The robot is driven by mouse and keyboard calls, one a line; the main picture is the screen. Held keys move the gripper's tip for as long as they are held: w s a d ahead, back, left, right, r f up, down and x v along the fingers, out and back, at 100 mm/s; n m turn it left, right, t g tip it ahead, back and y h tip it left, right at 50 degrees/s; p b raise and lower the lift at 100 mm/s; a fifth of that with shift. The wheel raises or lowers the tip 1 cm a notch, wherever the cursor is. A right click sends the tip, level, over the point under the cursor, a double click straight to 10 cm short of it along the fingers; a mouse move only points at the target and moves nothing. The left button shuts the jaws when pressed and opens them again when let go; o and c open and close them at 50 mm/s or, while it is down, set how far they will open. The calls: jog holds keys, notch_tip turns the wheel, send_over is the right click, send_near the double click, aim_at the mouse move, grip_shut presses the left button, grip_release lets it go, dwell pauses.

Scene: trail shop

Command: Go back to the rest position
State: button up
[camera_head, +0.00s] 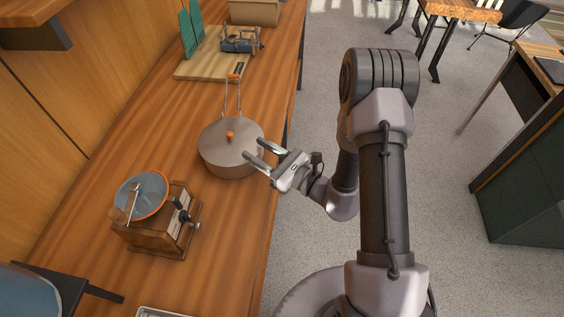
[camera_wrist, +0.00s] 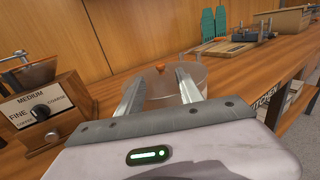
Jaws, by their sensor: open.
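My gripper (camera_head: 262,154) is open and empty. In the head view its two fingers point left, at the right side of a lidded grey-beige pot (camera_head: 226,160) with an orange knob. In the wrist view the fingers (camera_wrist: 158,82) stand apart in front of the pot (camera_wrist: 159,95), which shows between them. I cannot tell whether a fingertip touches the pot. My arm reaches in from the right, over the counter's edge.
The wooden counter (camera_head: 225,215) bears a grinder (camera_head: 160,235) with a grey bowl, nearer than the pot. A cutting board (camera_head: 196,66) with a clamp-like device (camera_head: 240,42) and green pieces (camera_head: 190,30) lies beyond. Open grey floor (camera_head: 450,170) is to the right.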

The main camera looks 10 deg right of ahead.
jog(key=v, duration=0.9)
jog(key=s+a+r+n+g+y, duration=0.4)
jog(key=s+a+r+n+g, duration=0.2)
jog(key=a+r+n+g, duration=0.3)
jog(key=s+a+r+n+g+h, duration=0.1)
jog(key=s+r+n+g+h, duration=0.1)
jog(key=s+n+g+h, duration=0.55)
jog(key=s+d+r+n+t+h+b, duration=0.1)
jog(key=s+d+r+n+t+h, duration=0.2)
jog(key=d+r+n+t+h, duration=0.3)
jog(key=d+n+t, duration=0.1)
jog(key=d+t, duration=0.1)
jog(key=d, duration=0.1)
jog(key=shift+d+r+t+h+b, duration=0.2)
jog(key=shift+r+t+h+b, duration=0.1)
jog(key=shift+t+h+b, duration=0.05)
